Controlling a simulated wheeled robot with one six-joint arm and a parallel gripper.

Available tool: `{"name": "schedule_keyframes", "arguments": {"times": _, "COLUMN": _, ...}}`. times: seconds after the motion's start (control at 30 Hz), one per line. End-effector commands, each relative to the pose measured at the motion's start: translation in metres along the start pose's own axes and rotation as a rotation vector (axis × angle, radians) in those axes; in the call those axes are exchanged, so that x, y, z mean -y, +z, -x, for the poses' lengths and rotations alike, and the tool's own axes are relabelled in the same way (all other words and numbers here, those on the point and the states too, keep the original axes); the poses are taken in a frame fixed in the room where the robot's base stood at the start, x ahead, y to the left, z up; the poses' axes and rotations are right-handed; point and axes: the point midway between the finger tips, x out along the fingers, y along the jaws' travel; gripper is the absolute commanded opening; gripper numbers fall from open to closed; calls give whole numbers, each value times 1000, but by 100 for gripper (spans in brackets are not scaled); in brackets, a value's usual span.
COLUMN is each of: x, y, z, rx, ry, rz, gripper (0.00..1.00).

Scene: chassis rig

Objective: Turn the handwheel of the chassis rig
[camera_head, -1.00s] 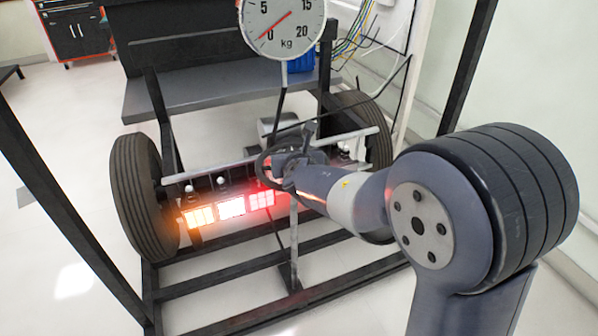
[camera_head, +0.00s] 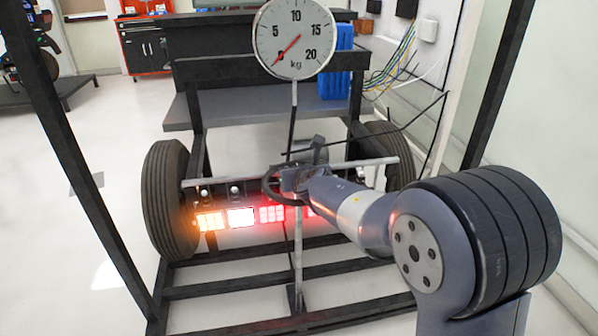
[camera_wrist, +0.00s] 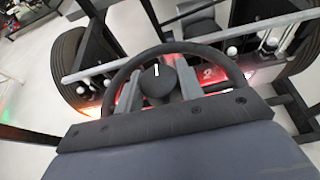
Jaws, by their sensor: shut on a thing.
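The handwheel (camera_head: 268,191) is a dark ring at the middle of the chassis rig, partly hidden by my gripper (camera_head: 290,180) in the head view. In the wrist view the black rim (camera_wrist: 207,54) arches across the picture, and the round hub (camera_wrist: 152,88) carries a short white mark. My gripper (camera_wrist: 158,86) reaches in with one grey finger on each side of the hub. It is shut on the handwheel. The lower part of the rim is hidden behind the gripper body.
A dial scale (camera_head: 293,38) stands above the rig, its red needle near 0. A row of lit orange, white and red lamps (camera_head: 240,218) lies below the wheel. Tyres (camera_head: 170,200) flank the rig. Dark frame posts (camera_head: 75,150) stand at both sides. Open floor lies left.

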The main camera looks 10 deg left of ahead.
Motion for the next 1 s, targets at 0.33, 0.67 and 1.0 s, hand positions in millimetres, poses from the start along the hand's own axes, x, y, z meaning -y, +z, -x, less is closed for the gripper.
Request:
{"name": "schedule_keyframes", "arguments": {"times": 0.33, "x": 0, "y": 0, "z": 0, "rx": 0, "ry": 0, "rz": 2, "gripper": 58}}
{"name": "schedule_keyframes", "arguments": {"times": 0.67, "x": 0, "y": 1, "z": 5, "rx": 1, "ry": 0, "rz": 1, "gripper": 58}}
{"name": "schedule_keyframes", "arguments": {"times": 1.0, "x": 0, "y": 2, "z": 59, "rx": 2, "ry": 0, "rz": 1, "gripper": 58}}
